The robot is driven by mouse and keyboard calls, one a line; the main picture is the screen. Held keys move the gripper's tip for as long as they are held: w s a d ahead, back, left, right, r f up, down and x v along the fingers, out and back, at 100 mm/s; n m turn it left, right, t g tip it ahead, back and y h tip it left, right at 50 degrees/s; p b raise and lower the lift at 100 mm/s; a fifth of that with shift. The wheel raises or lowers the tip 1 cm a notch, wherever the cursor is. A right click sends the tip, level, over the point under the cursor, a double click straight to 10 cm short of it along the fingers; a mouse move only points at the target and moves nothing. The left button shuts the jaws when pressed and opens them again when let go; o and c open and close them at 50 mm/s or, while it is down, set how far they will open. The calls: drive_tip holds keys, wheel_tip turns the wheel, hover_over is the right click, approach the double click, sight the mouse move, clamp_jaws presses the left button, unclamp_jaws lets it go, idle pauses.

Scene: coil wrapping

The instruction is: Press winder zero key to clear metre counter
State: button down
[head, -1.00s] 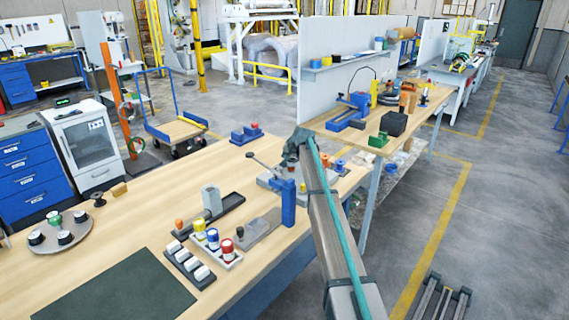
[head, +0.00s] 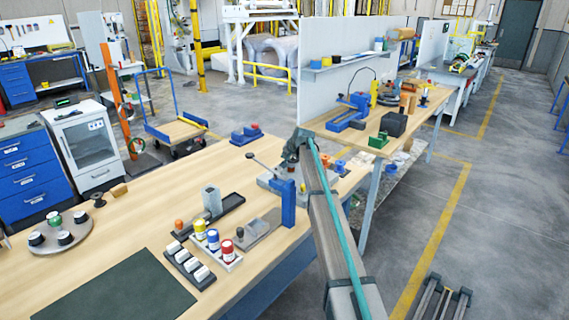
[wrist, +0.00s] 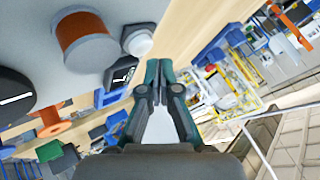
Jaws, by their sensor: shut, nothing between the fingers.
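My gripper (wrist: 158,65) is shut and empty in the wrist view, its two dark teal fingers together. A copper-wound spool (wrist: 86,40) on a pale grey surface and a white hexagonal knob (wrist: 138,41) are at upper left, beyond the fingers. A small black-framed box (wrist: 121,75) shows just left of the fingertips, partly cut off by the knob and fingers. I cannot tell whether it is the metre counter, and I cannot pick out the zero key. In the head view my arm reaches to the bench's far right end, and the fingers are hidden.
A second bench (head: 372,142) with a blue device (head: 350,112) stands behind. A white panel (head: 320,65) rises along it.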

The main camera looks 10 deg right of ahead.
drive_tip(key=shift+f+b, duration=0.3)
drive_tip(key=shift+f, duration=0.15)
drive_tip(key=shift+f, duration=0.5)
idle(0.8)
drive_tip(key=shift+r, duration=0.9)
drive_tip(key=shift+r, duration=0.1)
drive_tip(key=shift+r+p, duration=0.7)
drive_tip(key=shift+r, duration=1.75)
